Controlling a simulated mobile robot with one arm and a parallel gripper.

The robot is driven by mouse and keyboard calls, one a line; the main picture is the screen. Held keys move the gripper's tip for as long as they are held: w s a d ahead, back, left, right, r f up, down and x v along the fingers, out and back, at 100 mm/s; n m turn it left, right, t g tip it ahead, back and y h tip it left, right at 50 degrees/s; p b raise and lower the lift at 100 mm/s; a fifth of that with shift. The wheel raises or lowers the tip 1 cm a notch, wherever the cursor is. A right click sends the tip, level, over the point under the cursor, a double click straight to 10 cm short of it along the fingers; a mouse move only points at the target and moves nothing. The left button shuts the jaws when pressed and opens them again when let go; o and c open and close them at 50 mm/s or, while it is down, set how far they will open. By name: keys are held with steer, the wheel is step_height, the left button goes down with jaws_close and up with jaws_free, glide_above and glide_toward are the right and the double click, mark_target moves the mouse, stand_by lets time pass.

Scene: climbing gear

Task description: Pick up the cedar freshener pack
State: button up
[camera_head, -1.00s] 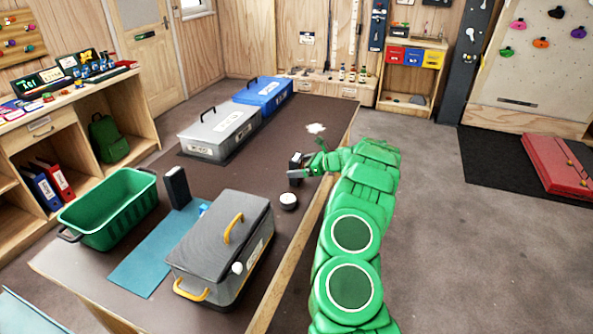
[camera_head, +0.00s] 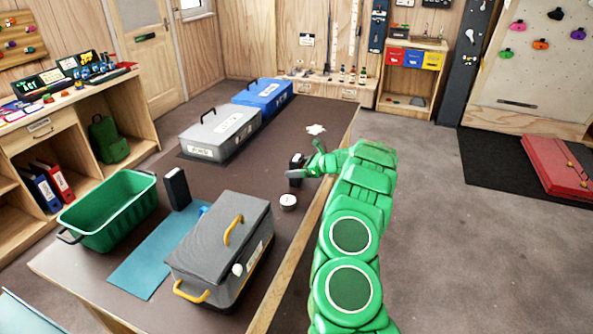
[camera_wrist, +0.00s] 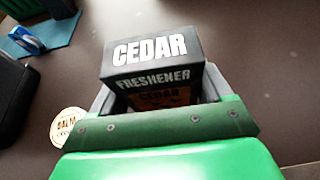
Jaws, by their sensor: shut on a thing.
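The cedar freshener pack (camera_wrist: 152,60) is a dark block with white "CEDAR FRESHENER" lettering, in the middle of the wrist view. My gripper (camera_wrist: 155,100) is shut on it, with a grey finger on either side. In the head view the pack (camera_head: 296,161) is a small dark upright block near the table's right edge, with my gripper (camera_head: 303,174) at it. Its underside is hidden, so I cannot tell whether it touches the table.
A round tin (camera_head: 288,202) stands nearby on the brown table (camera_head: 255,165). A grey lidded box (camera_head: 222,247), a black upright block (camera_head: 177,188), a teal mat (camera_head: 140,265) and a green basket (camera_head: 112,215) are nearer. Grey (camera_head: 215,133) and blue (camera_head: 262,93) boxes stand behind.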

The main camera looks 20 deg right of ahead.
mark_target(300, 160)
step_height(300, 160, up, 3)
steer(key=shift+r, duration=0.15)
steer(key=shift+s+a+r, duration=0.1)
steer(key=shift+s+r, duration=0.1)
steer(key=shift+s, duration=0.1)
steer(key=s+a+r, duration=0.4)
steer(key=s+r, duration=0.5)
steer(key=s, duration=0.3)
steer(key=shift+s, duration=0.4)
